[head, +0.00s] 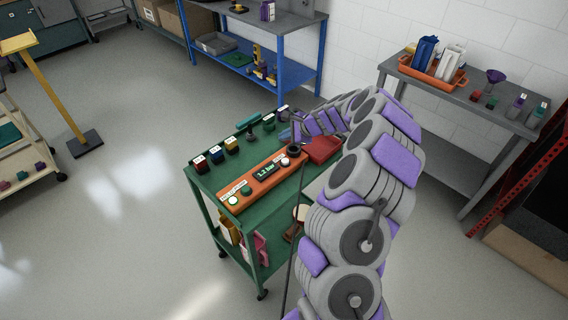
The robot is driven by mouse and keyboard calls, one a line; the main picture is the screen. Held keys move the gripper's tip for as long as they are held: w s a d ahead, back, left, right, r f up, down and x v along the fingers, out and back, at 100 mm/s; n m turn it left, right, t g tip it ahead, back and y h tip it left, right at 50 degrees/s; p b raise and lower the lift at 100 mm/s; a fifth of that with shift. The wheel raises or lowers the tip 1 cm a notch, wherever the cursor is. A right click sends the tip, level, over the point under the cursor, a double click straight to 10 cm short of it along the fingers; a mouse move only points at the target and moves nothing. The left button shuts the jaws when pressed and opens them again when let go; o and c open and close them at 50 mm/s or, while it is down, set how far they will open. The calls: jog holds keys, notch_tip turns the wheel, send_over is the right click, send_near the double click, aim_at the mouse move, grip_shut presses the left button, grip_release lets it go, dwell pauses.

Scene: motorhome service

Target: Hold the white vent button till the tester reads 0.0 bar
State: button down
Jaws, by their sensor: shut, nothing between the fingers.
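The tester is a long orange unit (251,184) lying on the green cart's top. Its dark display (267,170) shows green characters that look like 1.2 bar, though they are small. A round white button (284,162) sits near the tester's far right end, and a pale round button (233,200) sits at its near left end. I cannot read the labels to tell which is the vent. My gripper (293,141) is shut and empty by the tester's far right end, partly hidden by my arm. I cannot tell whether it touches anything.
The green cart (206,184) carries several small coloured blocks along its back edge and a red box (322,149) at right. A thin dark cable hangs before the cart. A grey bench (462,96) with an orange tray (433,75) stands right.

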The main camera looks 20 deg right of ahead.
jog(key=b, duration=0.4)
send_over(287, 161)
jog(key=a, duration=0.1)
notch_tip(287, 161, down, 5)
jog(key=shift+r, duration=0.15)
jog(key=f+b, duration=0.1)
jog(key=d+f+b, duration=0.1)
jog(key=f, duration=0.2)
jog(key=shift+d+f+b, duration=0.2)
jog(key=shift+d+b, duration=0.2)
jog(key=shift+a, duration=0.7)
jog(key=shift+d, duration=0.55)
jog(key=shift+a, duration=0.4)
jog(key=shift+d, duration=0.25)
jog(key=shift+a, duration=0.15)
